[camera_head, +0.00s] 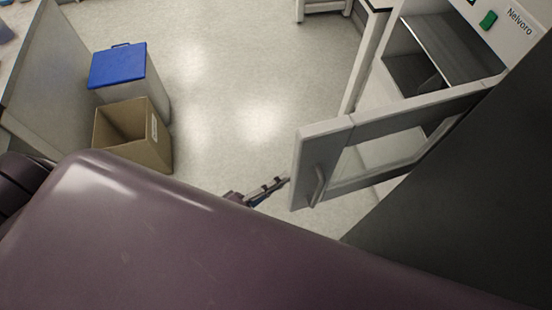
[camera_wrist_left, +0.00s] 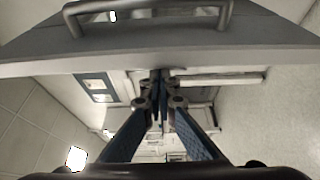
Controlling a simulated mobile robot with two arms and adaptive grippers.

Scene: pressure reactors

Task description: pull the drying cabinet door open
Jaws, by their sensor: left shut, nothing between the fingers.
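The drying cabinet (camera_head: 520,50), marked "Nelvoro", stands at the upper right. Its windowed door (camera_head: 322,150) is swung well out, and shelves show inside. The door's bar handle (camera_head: 317,187) is near its free edge; in the left wrist view the handle (camera_wrist_left: 150,30) crosses the top. My left gripper (camera_head: 283,181) is beside the door's free edge, clear of the handle. In the left wrist view its blue-padded fingers (camera_wrist_left: 160,76) are shut and empty, with tips close to the door's edge; I cannot tell whether they touch. My right gripper is out of view.
A blue-lidded bin (camera_head: 118,66) and an open cardboard box (camera_head: 133,138) stand on the floor at the left, beside a grey panel (camera_head: 60,75). The floor (camera_head: 240,90) between them and the door is clear. My own arm fills much of the lower head view.

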